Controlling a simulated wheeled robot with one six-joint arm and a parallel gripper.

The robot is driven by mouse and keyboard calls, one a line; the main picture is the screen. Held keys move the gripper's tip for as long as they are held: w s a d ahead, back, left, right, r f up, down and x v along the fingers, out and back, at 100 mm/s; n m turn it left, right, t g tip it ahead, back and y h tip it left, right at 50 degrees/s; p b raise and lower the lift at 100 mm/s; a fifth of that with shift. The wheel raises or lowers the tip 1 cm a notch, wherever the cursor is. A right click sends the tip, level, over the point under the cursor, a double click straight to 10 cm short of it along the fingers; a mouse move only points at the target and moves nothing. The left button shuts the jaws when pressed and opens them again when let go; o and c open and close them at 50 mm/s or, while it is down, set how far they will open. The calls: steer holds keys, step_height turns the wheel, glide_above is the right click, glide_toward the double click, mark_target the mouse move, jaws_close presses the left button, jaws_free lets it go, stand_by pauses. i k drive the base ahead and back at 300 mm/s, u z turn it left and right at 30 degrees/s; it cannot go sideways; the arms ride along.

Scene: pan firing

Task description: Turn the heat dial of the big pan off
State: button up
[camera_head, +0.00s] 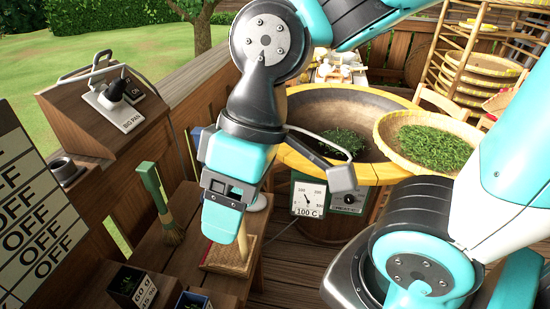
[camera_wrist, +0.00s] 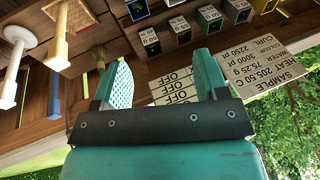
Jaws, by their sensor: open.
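The big pan (camera_head: 303,104) is a wide brown bowl in a yellow rim, with green leaves (camera_head: 345,142) in it. On its front are a gauge with a 100 C readout (camera_head: 308,196) and a dark heat dial (camera_head: 348,198) on a green panel; the dial's setting is too small to read. A switch plate (camera_head: 113,103) marked BIG PAN and ON, with a black knob, sits on a wooden console at left. My gripper (camera_head: 222,218) hangs left of the pan, apart from dial and switch. In the wrist view my gripper (camera_wrist: 161,80) is open and empty.
A woven tray of leaves (camera_head: 440,140) overlaps the pan's right side. An OFF board (camera_head: 35,215) stands at far left. A SAMPLE sign (camera_wrist: 270,78) shows in the wrist view.

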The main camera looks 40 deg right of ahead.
mark_target(349, 198)
steer(key=z, duration=1.55)
steer(key=k, duration=0.5)
steer(key=u, duration=1.1)
steer(key=i, duration=0.4)
steer(key=z, duration=0.85)
